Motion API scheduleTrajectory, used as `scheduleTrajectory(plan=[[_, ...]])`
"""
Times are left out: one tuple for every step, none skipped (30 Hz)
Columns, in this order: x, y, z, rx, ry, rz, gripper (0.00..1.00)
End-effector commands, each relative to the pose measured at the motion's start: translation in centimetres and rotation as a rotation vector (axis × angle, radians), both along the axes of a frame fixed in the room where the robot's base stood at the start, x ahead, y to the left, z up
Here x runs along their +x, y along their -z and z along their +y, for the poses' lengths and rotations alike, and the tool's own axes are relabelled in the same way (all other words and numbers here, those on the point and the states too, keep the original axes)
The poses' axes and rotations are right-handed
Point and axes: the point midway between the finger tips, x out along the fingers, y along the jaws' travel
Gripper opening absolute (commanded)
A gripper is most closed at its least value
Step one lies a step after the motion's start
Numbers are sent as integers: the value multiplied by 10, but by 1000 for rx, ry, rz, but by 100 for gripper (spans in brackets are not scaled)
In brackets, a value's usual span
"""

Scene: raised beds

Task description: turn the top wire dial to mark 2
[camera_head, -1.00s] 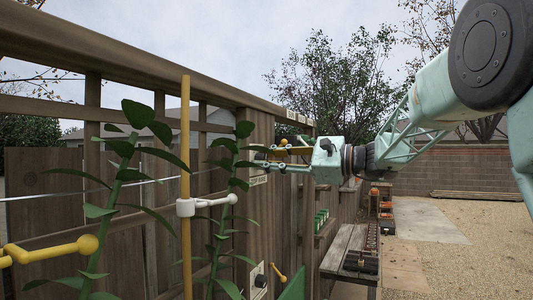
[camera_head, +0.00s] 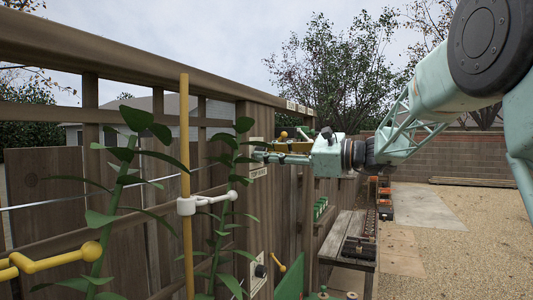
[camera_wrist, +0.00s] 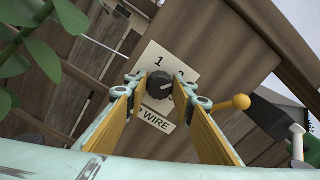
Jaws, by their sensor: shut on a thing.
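The top wire dial (camera_wrist: 159,85) is a dark round knob with a pale pointer line on a white plate (camera_wrist: 152,58). The line seems to slant to the upper right, towards the partly covered mark 2 (camera_wrist: 181,75). Mark 1 (camera_wrist: 157,66) is clear at the upper left; a lower mark is mostly hidden. A label (camera_wrist: 155,119) ending in "WIRE" sits below. My gripper (camera_wrist: 160,94) is shut on the dial, one yellow-sided finger on each side. In the head view my gripper (camera_head: 268,152) reaches the wooden post from the right, and its fingers hide the dial.
A yellow lever with a ball end (camera_wrist: 240,102) stands right of my fingers. In the head view, leafy plants (camera_head: 130,170) and a yellow pole with a white clip (camera_head: 186,206) are left of the post. Another dark knob (camera_head: 260,271) is lower down. Gravel on the right is open.

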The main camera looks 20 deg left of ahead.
Motion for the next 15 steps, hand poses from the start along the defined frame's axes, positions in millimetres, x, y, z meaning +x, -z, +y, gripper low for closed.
scheduleTrajectory(plan=[[0, 1, 0, -1, 0, 0, 24], [0, 1, 0, -1, 0, 0, 27], [0, 1, 0, -1, 0, 0, 30], [0, 1, 0, 0, -1, 0, 33], [0, 1, 0, 0, 0, 0, 36], [0, 0, 0, 0, 0, 0, 37], [0, 0, 0, 0, 0, 0, 37], [0, 0, 0, 0, 0, 0, 37], [0, 0, 0, 0, 0, 0, 37], [0, 0, 0, 0, 0, -1, 37], [0, 0, 0, 0, 0, -1, 37], [0, 0, 0, 0, 0, -1, 37], [0, 0, 0, 0, 0, -1, 37], [0, 0, 0, 0, 0, -1, 37], [0, 0, 0, 0, 0, -1, 37]])
